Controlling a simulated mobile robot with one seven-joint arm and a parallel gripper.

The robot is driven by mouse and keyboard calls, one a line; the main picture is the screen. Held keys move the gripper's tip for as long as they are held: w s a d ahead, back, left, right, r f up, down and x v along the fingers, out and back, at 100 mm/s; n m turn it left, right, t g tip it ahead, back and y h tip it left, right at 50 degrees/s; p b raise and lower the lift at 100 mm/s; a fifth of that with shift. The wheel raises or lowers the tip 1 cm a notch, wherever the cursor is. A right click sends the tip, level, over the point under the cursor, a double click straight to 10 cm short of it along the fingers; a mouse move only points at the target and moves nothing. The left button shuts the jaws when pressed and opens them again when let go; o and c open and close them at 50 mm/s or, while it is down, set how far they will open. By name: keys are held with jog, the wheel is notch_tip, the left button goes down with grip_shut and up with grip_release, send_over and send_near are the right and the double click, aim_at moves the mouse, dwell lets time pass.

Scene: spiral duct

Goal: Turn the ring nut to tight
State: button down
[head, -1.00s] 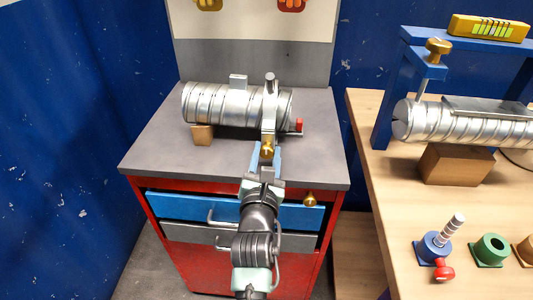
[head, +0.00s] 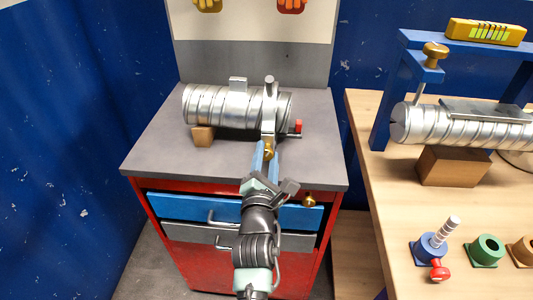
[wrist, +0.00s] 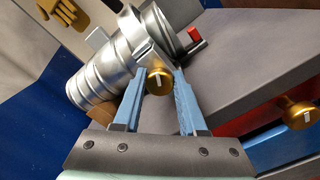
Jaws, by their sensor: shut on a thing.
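The ring nut is a small brass-gold nut with a white mark on its face; it shows in the wrist view (wrist: 159,81) and the head view (head: 268,152). It sits at the front of a silver clamp band (head: 269,108) around the ribbed spiral duct (head: 215,106). My gripper (head: 267,150) reaches it from the front, and its two blue fingers (wrist: 157,86) are on either side of the nut, shut on it. The wrist is rolled, so the scene is tilted in the wrist view. The nut's thread is hidden.
The duct rests on a wooden block (head: 202,134) on the grey cabinet top (head: 160,155). A red-tipped lever (head: 298,127) is right of the clamp. Another brass knob (head: 309,200) is below the top's front edge. A wooden bench (head: 390,190) with a second duct (head: 460,124) stands right.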

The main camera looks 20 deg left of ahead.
jog(key=m, duration=0.5)
jog(key=shift+f+m, duration=0.15)
jog(key=shift+m, duration=0.15)
jog(key=m+b, duration=0.1)
jog(key=m, duration=0.4)
jog(key=shift+f, duration=0.1)
jog(key=m+b, duration=0.2)
jog(key=m, duration=0.4)
jog(key=shift+f+m, duration=0.1)
jog(key=shift+m, duration=0.3)
jog(key=m+b, duration=0.1)
jog(key=m, duration=0.4)
jog(key=shift+a, duration=0.1)
jog(key=m+b, duration=0.1)
jog(key=m, duration=0.4)
jog(key=shift+m+b, duration=0.4)
jog(key=m+b, duration=0.1)
jog(key=m, duration=0.4)
jog(key=shift+s+a, duration=0.1)
jog(key=shift+a, duration=0.05)
jog(key=m+b, duration=0.1)
jog(key=m, duration=0.4)
jog(key=shift+m, duration=0.4)
jog(key=m, duration=0.5)
jog(key=shift+m, duration=0.3)
